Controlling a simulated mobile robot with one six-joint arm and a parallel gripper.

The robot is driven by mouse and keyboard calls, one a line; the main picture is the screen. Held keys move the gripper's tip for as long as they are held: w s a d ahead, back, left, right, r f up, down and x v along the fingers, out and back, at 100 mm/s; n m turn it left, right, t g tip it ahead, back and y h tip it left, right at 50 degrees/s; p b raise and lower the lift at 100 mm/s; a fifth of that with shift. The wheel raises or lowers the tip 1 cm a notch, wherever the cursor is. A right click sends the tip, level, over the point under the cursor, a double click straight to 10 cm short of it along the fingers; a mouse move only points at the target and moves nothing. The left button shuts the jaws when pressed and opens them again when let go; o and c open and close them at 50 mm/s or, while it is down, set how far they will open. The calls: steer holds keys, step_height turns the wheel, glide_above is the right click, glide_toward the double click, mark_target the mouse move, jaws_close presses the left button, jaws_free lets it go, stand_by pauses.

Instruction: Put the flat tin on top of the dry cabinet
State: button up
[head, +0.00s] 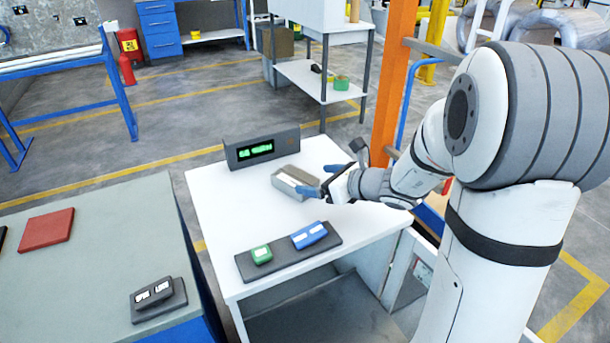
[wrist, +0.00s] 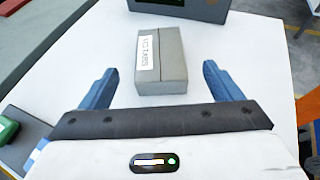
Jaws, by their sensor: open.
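A grey flat box with a white printed label, which looks like the flat tin, lies on the white table; this tin (head: 294,183) is just left of my gripper in the head view. In the wrist view the tin (wrist: 161,66) shows between the two blue fingers, nearer the left one, with a gap on each side. My gripper (head: 321,180) is open and empty. A dark grey unit with a green display (head: 261,147) stands at the table's back edge behind the tin; it may be the dry cabinet, but I cannot read the display surely.
A dark tray (head: 288,262) with a green block (head: 262,254) and a blue block (head: 308,235) lies at the table's front. A grey-green bench (head: 95,240) at left bears a red flat item (head: 47,228) and a dark device (head: 158,298). An orange post (head: 394,85) stands behind my arm.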

steer(key=shift+v, duration=1.85)
steer(key=shift+s+a+r+n+p, duration=0.25)
steer(key=shift+n+p, duration=0.05)
steer(key=shift+p, duration=0.05)
steer(key=s+a+r+n+g+h+p, duration=0.1)
steer(key=s+a+r+n+g+p, duration=0.15)
steer(key=s+n, duration=0.45)
steer(key=s+a+r+n+g+h+p, duration=0.1)
steer(key=s+r+n+g+p, duration=0.25)
steer(key=s+n, duration=0.3)
steer(key=s+d+r+n+g+h+p, duration=0.1)
steer(key=s+d+r+n+h+p, duration=0.4)
steer(key=n, duration=0.8)
steer(key=shift+s+d+r+h, duration=0.4)
steer(key=shift+s+d+h, duration=0.9)
steer(key=shift+s+d, duration=0.5)
